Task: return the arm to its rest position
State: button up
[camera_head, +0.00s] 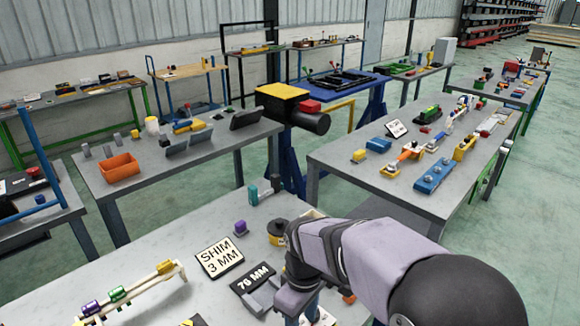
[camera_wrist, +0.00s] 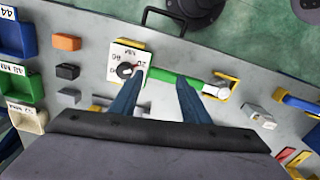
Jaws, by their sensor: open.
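My arm (camera_head: 370,255) reaches in from the lower right of the head view, bent over the near grey table. Its end points down, and only a little blue of my gripper (camera_head: 312,306) shows there, near the bottom edge. In the wrist view my gripper (camera_wrist: 161,80) shows two blue fingers spread apart with nothing held between them. A green bar (camera_wrist: 185,82) with a pale round end lies beyond the fingertips, partly covered by them. Beside it is a white card with a dark round knob (camera_wrist: 125,70). I cannot tell the height of the fingertips above the table.
The near table (camera_head: 150,262) holds a SHIM 3 MM sign (camera_head: 220,258), a 76 MM sign (camera_head: 252,279), a purple block (camera_head: 240,228) and a rack with coloured cylinders (camera_head: 118,294). Blue (camera_wrist: 14,38) and green (camera_wrist: 20,88) bins stand left in the wrist view. Other loaded tables stand behind.

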jog(key=s+d+f+m, duration=0.3)
jog(key=s+d+m, duration=0.7)
jog(key=s+d, duration=0.1)
jog(key=shift+d+f+m, duration=0.3)
jog(key=shift+d, duration=0.45)
